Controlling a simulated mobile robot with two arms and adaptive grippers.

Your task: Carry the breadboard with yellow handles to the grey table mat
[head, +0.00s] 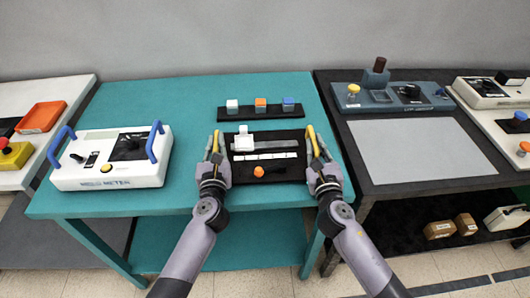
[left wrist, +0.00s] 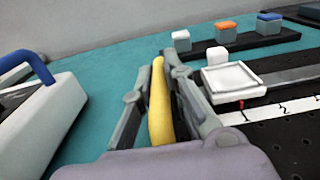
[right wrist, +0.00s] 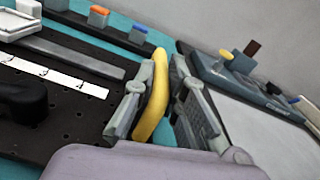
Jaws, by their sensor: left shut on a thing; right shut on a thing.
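The black breadboard (head: 240,175) lies on the teal table with a yellow handle at each side. It carries a white block, a white strip and a black part with an orange knob. My left gripper (head: 214,155) is shut on the left yellow handle (left wrist: 158,105). My right gripper (head: 316,155) is shut on the right yellow handle (right wrist: 152,100). Whether the board touches the table or is slightly raised, I cannot tell. The grey table mat (head: 420,150) lies flat and bare on the black table to the right.
On the teal table (head: 190,95), a white meter box (head: 110,175) with blue handles stands left, and a black rail (head: 285,112) with coloured blocks lies behind the board. A blue-grey device (head: 390,98) stands behind the mat. White boxes (head: 490,92) stand at far right.

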